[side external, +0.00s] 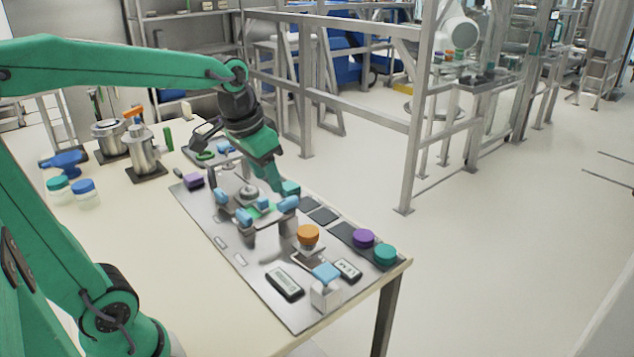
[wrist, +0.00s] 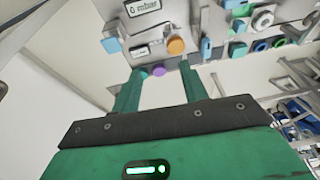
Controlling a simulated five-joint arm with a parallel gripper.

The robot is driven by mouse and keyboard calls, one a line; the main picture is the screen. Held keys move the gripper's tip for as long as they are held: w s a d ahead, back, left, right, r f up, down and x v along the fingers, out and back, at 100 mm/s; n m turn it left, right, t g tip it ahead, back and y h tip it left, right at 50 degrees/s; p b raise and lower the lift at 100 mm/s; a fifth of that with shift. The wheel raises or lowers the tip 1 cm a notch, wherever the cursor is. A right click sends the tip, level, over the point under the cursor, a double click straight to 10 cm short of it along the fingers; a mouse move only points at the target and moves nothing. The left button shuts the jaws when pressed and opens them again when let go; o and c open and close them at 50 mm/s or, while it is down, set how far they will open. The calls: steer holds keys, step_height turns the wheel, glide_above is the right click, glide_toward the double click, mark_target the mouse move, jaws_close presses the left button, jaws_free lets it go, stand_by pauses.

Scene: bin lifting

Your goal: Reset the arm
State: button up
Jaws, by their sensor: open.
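My green arm reaches across from the left in the side view, and my gripper (side external: 281,180) points down and to the right above a grey metal panel (side external: 220,245) on the table. In the wrist view my gripper (wrist: 157,76) has its two green fingers spread apart, with nothing between them. The panel carries an orange knob (side external: 308,236), a purple knob (side external: 363,238), a teal knob (side external: 384,255) and several blue-capped parts. The orange knob (wrist: 176,46) also shows beyond the fingertips in the wrist view. How high the fingertips are above the panel is hard to tell.
Two metal pots (side external: 143,152) (side external: 110,138) stand behind the panel, left of my gripper. A blue item (side external: 66,161) and two small capped jars (side external: 84,190) are on the table's left. A metal frame (side external: 411,150) stands beyond the table. Open floor lies at right.

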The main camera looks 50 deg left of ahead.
steer(key=s+d+f+t, duration=0.2)
steer(key=s+d, duration=0.2)
steer(key=s, duration=0.6)
steer(key=shift+d, duration=0.35)
